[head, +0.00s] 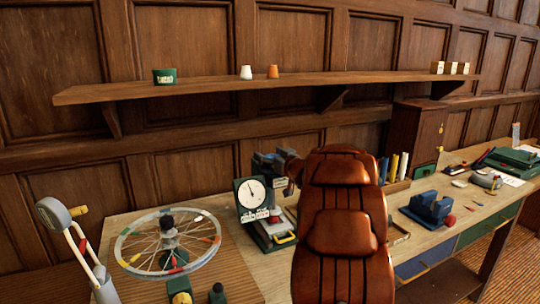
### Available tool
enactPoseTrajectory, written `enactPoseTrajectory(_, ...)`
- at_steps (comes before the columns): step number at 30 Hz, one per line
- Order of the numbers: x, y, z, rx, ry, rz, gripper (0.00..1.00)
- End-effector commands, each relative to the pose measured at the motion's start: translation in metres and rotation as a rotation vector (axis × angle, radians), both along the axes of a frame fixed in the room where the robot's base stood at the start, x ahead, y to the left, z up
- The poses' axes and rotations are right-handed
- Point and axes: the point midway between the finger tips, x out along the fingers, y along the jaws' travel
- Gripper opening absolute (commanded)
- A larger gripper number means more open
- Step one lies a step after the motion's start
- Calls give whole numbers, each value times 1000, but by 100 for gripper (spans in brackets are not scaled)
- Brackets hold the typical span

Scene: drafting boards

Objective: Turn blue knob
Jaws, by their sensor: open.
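I cannot make out a blue knob for certain in the head view. A blue device (427,208) stands on the right part of the bench, with a round red part (449,220) at its right side. A dark blue-grey device (270,165) stands at the back of the bench, partly hidden by the chair. A wooden cabinet (412,140) to the right has small yellow parts on its side. My gripper is not in view.
A brown leather chair (340,235) blocks the middle of the bench. A spoked wheel (168,243) lies flat at the left, near a dial scale (252,195) and a grey-headed stand (55,213). A shelf (210,89) runs along the wall above.

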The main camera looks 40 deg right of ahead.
Motion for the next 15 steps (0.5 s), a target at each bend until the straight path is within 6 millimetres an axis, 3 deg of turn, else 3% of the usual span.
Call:
enactPoseTrajectory(8, -18, 3, 0, 3, -1, -1, 77)
enactPoseTrajectory(15, -61, 10, 0, 0, 2, -4, 77)
